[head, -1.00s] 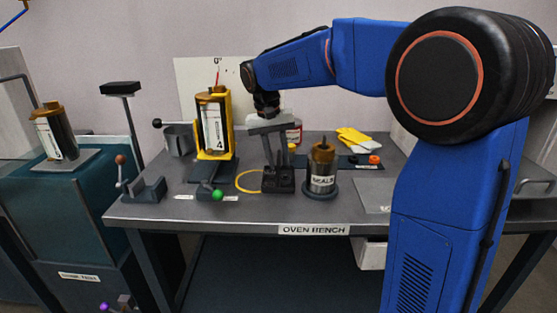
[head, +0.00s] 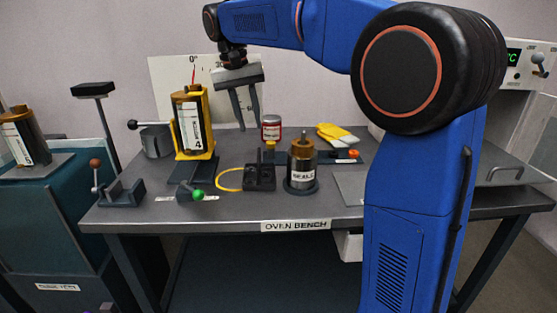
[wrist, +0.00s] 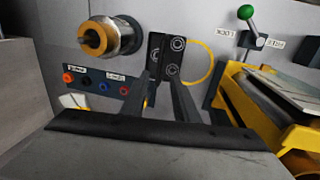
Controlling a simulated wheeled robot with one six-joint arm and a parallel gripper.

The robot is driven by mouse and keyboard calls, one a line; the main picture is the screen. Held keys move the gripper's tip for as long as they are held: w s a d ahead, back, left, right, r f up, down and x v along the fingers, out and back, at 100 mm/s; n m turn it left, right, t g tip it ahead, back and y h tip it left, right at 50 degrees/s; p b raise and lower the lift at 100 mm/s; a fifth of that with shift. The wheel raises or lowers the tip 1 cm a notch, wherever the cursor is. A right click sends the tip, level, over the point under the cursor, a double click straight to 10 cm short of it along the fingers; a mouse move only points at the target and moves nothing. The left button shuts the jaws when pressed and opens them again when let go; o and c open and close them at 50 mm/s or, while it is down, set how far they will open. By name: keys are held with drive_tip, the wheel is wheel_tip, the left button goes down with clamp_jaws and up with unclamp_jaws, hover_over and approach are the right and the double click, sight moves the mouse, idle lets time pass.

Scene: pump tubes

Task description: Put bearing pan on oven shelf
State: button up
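A small dark block (head: 259,178) with an upright tab sits on the bench. In the wrist view this dark block (wrist: 171,57) carries several pale rings, and it seems to be the bearing pan. My gripper (head: 248,124) is above and behind it in the head view, with its two fingers apart and nothing between them. In the wrist view the fingers of my gripper (wrist: 164,82) point toward the block's lower edge. The oven (head: 526,62), a pale box with a green display, is at the far right. Its shelf cannot be made out, and my arm hides part of that area.
A metal canister (head: 302,172) stands close right of the block. A yellow cradle (head: 207,140) with a labelled tube, a green-knobbed lever (head: 198,195) and a yellow ring (head: 229,180) are left. A red-white jar (head: 271,130) and yellow gloves (head: 336,135) are behind.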

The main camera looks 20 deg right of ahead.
drive_tip(key=s+d+f+n+t+y, duration=0.1)
drive_tip(key=s+d+f, duration=0.25)
drive_tip(key=s, duration=0.55)
drive_tip(key=s+d+f+n+t, duration=0.1)
drive_tip(key=s+d+f+t, duration=0.2)
drive_tip(key=s, duration=0.6)
drive_tip(key=s+d+f+n+t+y, duration=0.1)
drive_tip(key=s+d+f, duration=0.2)
drive_tip(key=s+f, duration=1)
drive_tip(key=shift+s+n, duration=0.3)
drive_tip(key=shift+s, duration=0.3)
drive_tip(key=shift+s+f, duration=0.2)
drive_tip(key=shift+f, duration=0.1)
drive_tip(key=c, duration=0.3)
drive_tip(key=shift+c, duration=0.2)
drive_tip(key=shift+s+a, duration=0.1)
